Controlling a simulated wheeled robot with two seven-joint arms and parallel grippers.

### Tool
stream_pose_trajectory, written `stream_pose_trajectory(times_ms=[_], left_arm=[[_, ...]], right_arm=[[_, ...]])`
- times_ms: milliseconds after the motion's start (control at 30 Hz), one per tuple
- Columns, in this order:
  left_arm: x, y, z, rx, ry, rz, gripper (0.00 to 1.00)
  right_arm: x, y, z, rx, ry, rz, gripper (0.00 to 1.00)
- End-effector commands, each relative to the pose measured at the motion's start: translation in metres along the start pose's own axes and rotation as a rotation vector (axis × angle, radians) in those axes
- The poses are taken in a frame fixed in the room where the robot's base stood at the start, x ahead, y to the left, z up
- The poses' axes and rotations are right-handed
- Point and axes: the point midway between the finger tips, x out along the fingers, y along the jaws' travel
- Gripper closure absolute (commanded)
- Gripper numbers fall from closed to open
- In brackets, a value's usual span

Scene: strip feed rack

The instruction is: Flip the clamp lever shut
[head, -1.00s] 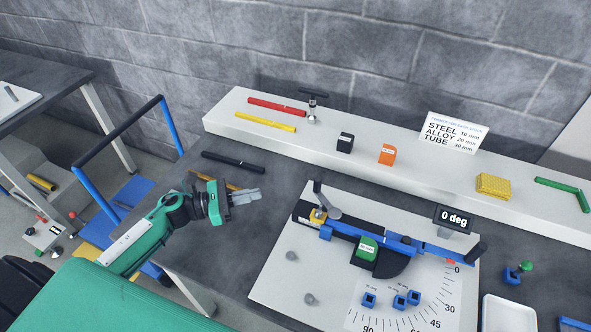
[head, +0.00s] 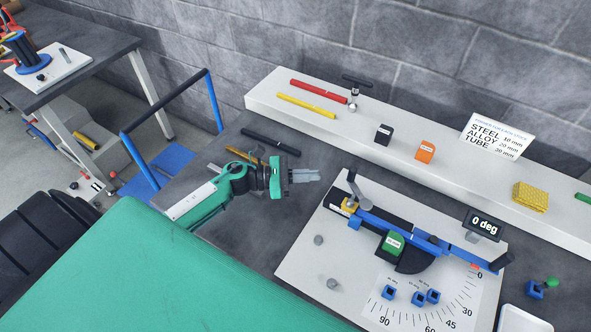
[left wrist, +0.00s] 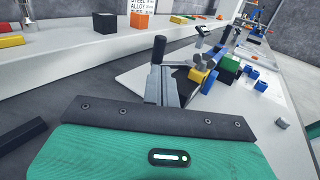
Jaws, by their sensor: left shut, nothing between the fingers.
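The bending jig has a blue arm (head: 400,232), a yellow clamp block (head: 348,206) and a green block (head: 393,243) on a pale board. The clamp lever (head: 353,187) stands up at the jig's left end, its dark handle raised. In the left wrist view the dark handle (left wrist: 159,50) rises just beyond my fingertips, which partly hide its lower part. My left gripper (head: 318,175) is shut and empty, a short way left of the lever, pointing towards it; I see no clear contact. My right gripper is not in view.
A white shelf (head: 300,121) behind holds red and yellow bars, a black block (head: 384,134), an orange block (head: 425,150) and a sign. The display (head: 484,225) reads 0 deg. A black bar (head: 270,142) lies on the bench behind my left gripper.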

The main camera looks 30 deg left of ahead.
Motion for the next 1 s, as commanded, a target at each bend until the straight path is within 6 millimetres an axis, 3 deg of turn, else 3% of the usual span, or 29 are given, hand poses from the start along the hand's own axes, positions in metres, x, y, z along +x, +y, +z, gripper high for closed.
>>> stream_pose_trajectory(times_ms=[33, 200, 400, 1000], left_arm=[[0.013, 0.0, 0.007, -0.002, -0.004, 0.0, 1.0], [0.045, 0.0, 0.006, -0.003, -0.003, 0.001, 1.0], [0.067, 0.0, 0.003, -0.002, 0.0, 0.001, 1.0], [0.072, 0.001, -0.002, -0.001, 0.001, -0.002, 1.0]], right_arm=[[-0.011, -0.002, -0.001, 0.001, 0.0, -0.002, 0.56], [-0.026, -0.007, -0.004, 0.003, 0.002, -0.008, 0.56], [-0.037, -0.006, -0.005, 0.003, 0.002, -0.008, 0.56], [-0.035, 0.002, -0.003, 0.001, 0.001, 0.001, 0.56]])
